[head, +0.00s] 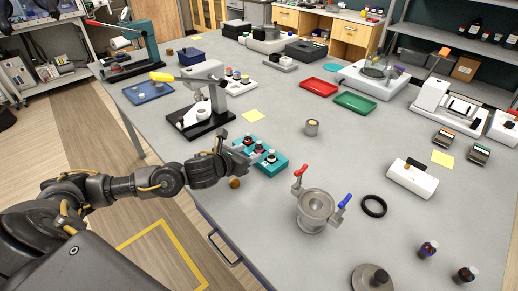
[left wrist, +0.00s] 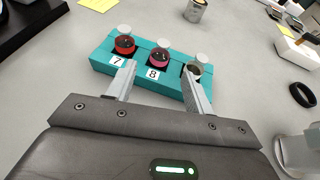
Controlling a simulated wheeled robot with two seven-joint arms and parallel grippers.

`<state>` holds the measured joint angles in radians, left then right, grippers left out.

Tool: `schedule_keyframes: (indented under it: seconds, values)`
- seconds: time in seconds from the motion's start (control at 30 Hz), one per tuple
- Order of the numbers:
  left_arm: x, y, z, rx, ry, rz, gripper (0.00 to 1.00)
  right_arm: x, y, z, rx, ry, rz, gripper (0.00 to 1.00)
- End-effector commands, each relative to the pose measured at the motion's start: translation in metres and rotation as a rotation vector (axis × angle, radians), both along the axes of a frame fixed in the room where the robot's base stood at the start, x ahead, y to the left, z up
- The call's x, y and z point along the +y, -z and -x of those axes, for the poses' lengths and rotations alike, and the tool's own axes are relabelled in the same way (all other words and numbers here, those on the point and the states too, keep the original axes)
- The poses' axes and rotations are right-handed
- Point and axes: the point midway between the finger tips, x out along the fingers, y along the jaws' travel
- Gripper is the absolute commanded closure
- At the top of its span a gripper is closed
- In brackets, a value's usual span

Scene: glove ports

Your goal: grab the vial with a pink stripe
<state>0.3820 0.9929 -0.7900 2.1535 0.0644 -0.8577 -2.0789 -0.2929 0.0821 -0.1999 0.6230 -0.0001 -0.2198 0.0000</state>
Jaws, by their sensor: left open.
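A teal rack (head: 268,170) stands near the table's front edge and holds three vials with pale caps. In the left wrist view the rack (left wrist: 101,58) carries labels 7 and 8. The middle vial, behind label 8, shows pink (left wrist: 159,60). The left vial (left wrist: 124,44), behind label 7, is red. The right vial (left wrist: 195,70) looks dark or clear and is partly hidden by a finger. My left gripper (left wrist: 159,72) is open and empty, its fingers either side of label 8, in front of the pink vial. In the head view it (head: 238,152) is at the rack's left side.
A metal pot with red and blue handles (head: 314,208) stands to the right. A small metal can (head: 312,127) is beyond the rack. Clear table lies between.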

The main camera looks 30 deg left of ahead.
Motion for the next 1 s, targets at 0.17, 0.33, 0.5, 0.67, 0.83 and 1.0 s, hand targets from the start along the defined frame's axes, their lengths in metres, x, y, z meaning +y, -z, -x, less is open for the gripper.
schedule_keyframes:
  seconds: [0.17,0.33,0.5,0.67,0.83,1.0]
  values:
    - [-0.002,0.001,-0.024,0.0,-0.003,0.002,0.48,0.0,-0.02,0.003,0.003,0.0,0.001,0.64]
    - [-0.005,0.012,-0.042,0.001,-0.002,0.002,0.48,0.0,-0.024,0.008,0.01,0.0,0.0,0.64]
    - [-0.005,0.015,-0.046,0.0,-0.001,0.001,0.48,0.0,-0.023,0.009,0.011,0.0,0.0,0.64]
    - [-0.005,0.015,-0.045,0.0,-0.001,0.001,0.52,0.0,-0.023,0.009,0.012,0.0,0.001,0.64]
    - [-0.005,0.015,-0.045,0.001,-0.001,0.0,0.74,0.002,-0.023,0.009,0.012,0.001,-0.002,0.64]
    - [-0.005,0.015,-0.045,0.001,-0.001,0.0,0.96,0.003,-0.023,0.009,0.012,0.002,-0.004,0.64]
